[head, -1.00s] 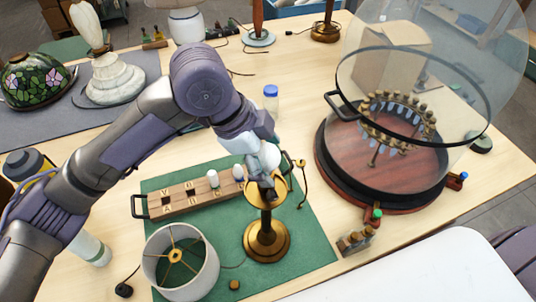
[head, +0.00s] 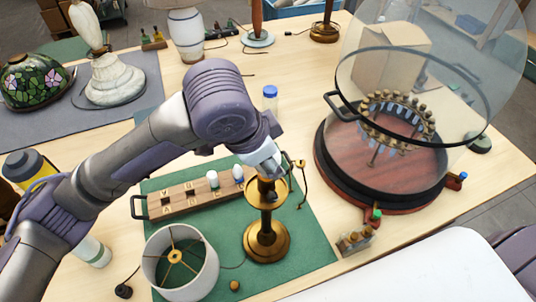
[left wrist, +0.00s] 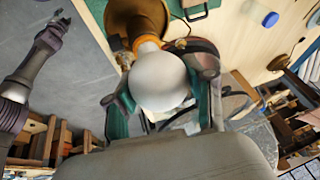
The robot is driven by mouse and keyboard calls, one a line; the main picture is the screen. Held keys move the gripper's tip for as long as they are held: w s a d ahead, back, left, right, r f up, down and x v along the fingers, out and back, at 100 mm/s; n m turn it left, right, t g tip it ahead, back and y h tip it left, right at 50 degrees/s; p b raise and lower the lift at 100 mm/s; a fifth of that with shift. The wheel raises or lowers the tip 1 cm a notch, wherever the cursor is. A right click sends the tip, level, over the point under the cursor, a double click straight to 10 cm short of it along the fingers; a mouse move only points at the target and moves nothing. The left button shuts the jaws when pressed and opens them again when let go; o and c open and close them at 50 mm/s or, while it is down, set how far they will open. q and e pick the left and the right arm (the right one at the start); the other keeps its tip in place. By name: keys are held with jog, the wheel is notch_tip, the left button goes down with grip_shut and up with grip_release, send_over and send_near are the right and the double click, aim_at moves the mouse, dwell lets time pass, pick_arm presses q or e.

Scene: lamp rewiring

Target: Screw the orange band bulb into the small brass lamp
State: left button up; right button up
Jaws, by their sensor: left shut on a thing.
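The small brass lamp (head: 266,232) stands upright on the green mat (head: 305,258). My left gripper (head: 266,167) is right above its top. In the left wrist view my left gripper (left wrist: 160,100) is shut on the orange band bulb (left wrist: 158,85), a white globe with an orange band at its neck. The bulb's neck points at the brass lamp (left wrist: 135,18); whether its base is inside the socket is hidden. In the head view the gripper covers the bulb. My right gripper (left wrist: 54,33) shows small in the left wrist view, away from the lamp; its jaws are unclear.
A wooden bulb rack (head: 190,198) lies left of the lamp. A white lampshade (head: 178,262) stands in front of it. A round case with a raised glass lid (head: 385,160) stands to the right. Small bottles (head: 355,240) stand near the table's front edge.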

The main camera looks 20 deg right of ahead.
pick_arm(q)
jog(key=shift+c, duration=0.9)
jog(key=m, duration=0.2)
jog(key=m+g, duration=0.1)
jog(key=m, duration=0.1)
jog(key=shift+f+g+h, duration=0.1)
jog(key=shift+g+h, duration=0.2)
jog(key=m+g, duration=0.1)
jog(key=m, duration=0.3)
jog(key=shift+s+g, duration=0.2)
jog(key=shift+g, duration=0.2)
jog(key=m+g, duration=0.1)
jog(key=m, duration=0.2)
jog(key=m+g, duration=0.1)
jog(key=m, duration=0.1)
jog(key=m+g+y, duration=0.1)
jog(key=m, duration=0.2)
jog(key=shift+s+a+f+y, duration=0.1)
jog(key=shift+y, duration=0.2)
